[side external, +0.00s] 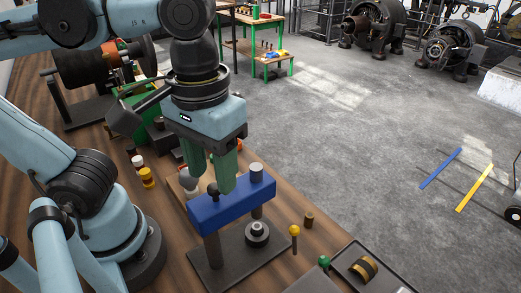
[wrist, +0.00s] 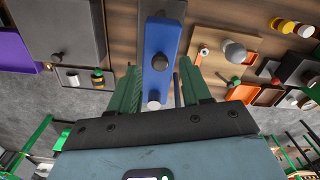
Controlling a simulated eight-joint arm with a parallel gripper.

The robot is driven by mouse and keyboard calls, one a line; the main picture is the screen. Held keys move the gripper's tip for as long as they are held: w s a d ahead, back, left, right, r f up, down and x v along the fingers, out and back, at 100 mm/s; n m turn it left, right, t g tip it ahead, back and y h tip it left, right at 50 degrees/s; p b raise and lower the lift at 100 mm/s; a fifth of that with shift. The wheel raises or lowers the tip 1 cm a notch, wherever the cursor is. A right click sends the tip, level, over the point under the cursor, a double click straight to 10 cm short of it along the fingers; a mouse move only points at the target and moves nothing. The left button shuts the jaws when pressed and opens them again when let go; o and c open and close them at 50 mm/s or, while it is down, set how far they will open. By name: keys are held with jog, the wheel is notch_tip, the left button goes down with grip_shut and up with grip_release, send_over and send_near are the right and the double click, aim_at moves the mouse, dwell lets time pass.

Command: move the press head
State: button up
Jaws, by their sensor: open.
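The press head is a blue bar (side external: 232,203) carried on dark posts above a dark base plate (side external: 212,272). A grey cap and a dark knob stand on its top. In the wrist view the blue bar (wrist: 156,68) runs lengthwise between the fingers. My gripper (side external: 211,180) has two green fingers and is open, pointing down just above and behind the bar in the side view. In the wrist view my gripper (wrist: 161,72) has space on both sides of the bar. I cannot tell how far the fingertips are above it. A dark round piece (side external: 257,232) sits on the base plate.
A green-topped peg (side external: 324,262) and a yellow-topped peg (side external: 294,231) stand right of the press. Yellow and red-white pieces (side external: 146,177) stand to the left. Wooden bench (side external: 172,240) is bare at front left.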

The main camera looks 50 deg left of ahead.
jog(key=shift+f, duration=1.05)
jog(key=shift+c, duration=0.5)
grip_shut()
